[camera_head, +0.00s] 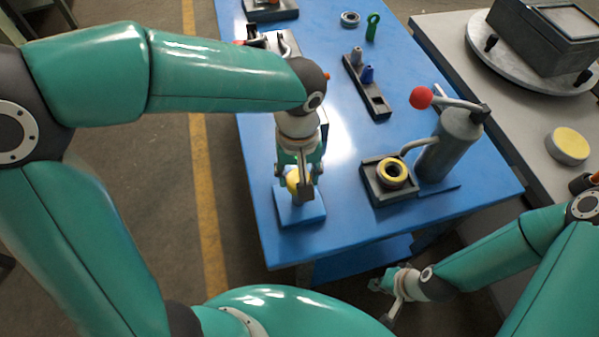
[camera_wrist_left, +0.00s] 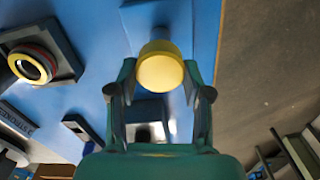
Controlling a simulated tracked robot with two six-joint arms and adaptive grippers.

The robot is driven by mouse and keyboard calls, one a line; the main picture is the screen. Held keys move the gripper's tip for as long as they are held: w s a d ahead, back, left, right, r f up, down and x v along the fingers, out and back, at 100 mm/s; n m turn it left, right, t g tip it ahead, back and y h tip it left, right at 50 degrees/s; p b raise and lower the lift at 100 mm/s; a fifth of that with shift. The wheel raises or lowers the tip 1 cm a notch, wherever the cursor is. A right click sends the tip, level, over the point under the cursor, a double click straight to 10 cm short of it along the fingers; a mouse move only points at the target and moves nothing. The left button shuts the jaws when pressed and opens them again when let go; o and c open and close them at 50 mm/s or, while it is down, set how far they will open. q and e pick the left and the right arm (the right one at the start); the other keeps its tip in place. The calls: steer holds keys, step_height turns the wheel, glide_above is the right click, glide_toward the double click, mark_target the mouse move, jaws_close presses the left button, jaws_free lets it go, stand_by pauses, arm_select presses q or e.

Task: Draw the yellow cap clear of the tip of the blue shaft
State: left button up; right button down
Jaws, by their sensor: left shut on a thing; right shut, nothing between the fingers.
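The yellow cap (camera_head: 292,181) is between the fingers of my left gripper (camera_head: 302,184), which is shut on it. It also shows round and yellow between the two fingers in the left wrist view (camera_wrist_left: 160,70). A blue block (camera_head: 287,213) lies under the cap at the table's near left corner. I cannot tell whether the cap still touches the shaft tip. My right gripper (camera_head: 389,285) is shut and empty, low beyond the table's near edge.
A grey press with a red knob (camera_head: 421,97) stands on the right of the blue table. Beside it is a dark block with a yellow-rimmed ring (camera_head: 392,173). A dark holder (camera_head: 380,105) with small pegs stands farther back.

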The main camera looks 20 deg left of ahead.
mark_target(299, 176)
arm_select(q)
steer(key=shift+r+p, duration=2)
steer(key=shift+r, duration=0.85)
steer(key=shift+f, duration=0.1)
